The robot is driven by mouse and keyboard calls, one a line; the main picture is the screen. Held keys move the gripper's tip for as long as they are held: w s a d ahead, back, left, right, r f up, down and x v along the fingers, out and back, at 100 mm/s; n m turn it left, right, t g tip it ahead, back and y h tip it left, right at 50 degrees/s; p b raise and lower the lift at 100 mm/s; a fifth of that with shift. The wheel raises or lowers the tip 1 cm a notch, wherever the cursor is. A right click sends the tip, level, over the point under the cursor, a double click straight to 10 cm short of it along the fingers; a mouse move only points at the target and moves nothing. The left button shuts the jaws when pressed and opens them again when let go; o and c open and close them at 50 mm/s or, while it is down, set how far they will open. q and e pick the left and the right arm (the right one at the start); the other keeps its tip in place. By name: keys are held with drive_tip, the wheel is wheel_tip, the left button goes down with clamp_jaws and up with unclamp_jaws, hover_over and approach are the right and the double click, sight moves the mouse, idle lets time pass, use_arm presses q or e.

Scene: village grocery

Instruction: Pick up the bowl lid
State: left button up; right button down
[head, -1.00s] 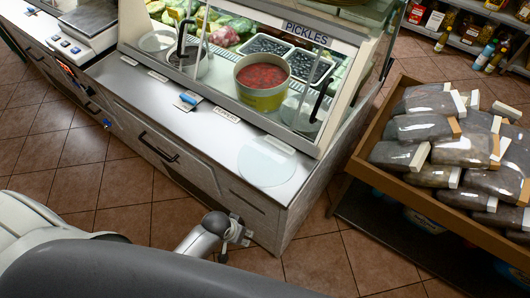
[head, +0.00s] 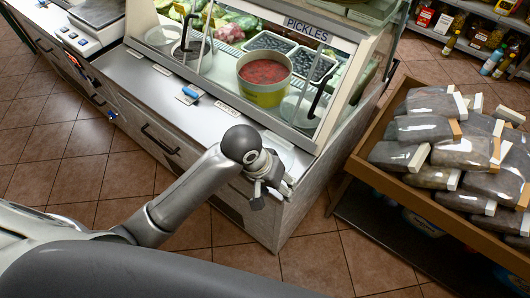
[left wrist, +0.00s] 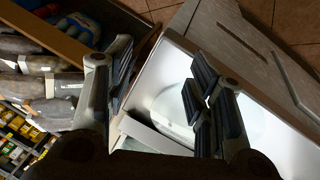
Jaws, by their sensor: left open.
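The bowl lid is a clear, round glass disc lying flat near the counter's front corner. In the left wrist view the lid (left wrist: 176,106) shows between and behind my left fingers, its outline faint against the pale top. In the head view my gripper and arm cover most of it. My left gripper (head: 270,183) is above the counter's front corner, open and empty. In the left wrist view the two fingers of the gripper (left wrist: 162,75) are spread apart, one partly overlapping the lid in the picture. I cannot tell whether they touch it. My right gripper is not in view.
A glass-fronted pickle case (head: 300,118) stands behind the counter strip (head: 160,88), with a bowl of red food (head: 262,92) inside. A blue-handled item (head: 190,93) lies on the counter. A wooden rack with packaged loaves (head: 440,130) is at the right.

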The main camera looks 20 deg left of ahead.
use_arm(q)
drive_tip(key=w+r, duration=0.1)
drive_tip(key=w, duration=0.1)
drive_tip(key=w+a+r+n+y, duration=0.1)
drive_tip(key=w, duration=0.1)
drive_tip(key=w+r+n+g, duration=0.1)
drive_tip(key=w, duration=0.1)
drive_tip(key=shift+w+a+r, duration=0.15)
drive_tip(key=shift+a+r, duration=0.05)
drive_tip(key=shift+a, duration=0.2)
drive_tip(key=w+a+r+n+g+y, duration=0.1)
drive_tip(key=w+a+r+n+y, duration=0.1)
drive_tip(key=w+a+r+n, duration=0.25)
drive_tip(key=shift+m, duration=0.35)
drive_tip(key=f, duration=0.4)
drive_tip(key=shift+w+a+f+p, duration=0.15)
drive_tip(key=shift+w+a+p, duration=0.1)
drive_tip(key=shift+a+p, duration=0.05)
drive_tip(key=shift+w+f+p, duration=0.15)
drive_tip(key=shift+f+p, duration=0.2)
drive_tip(key=shift+f, duration=1.05)
drive_tip(key=shift+w+f+p, duration=0.1)
drive_tip(key=shift+f+p, duration=0.2)
drive_tip(key=shift+f, duration=1.05)
drive_tip(key=shift+c, duration=0.5)
clamp_jaws()
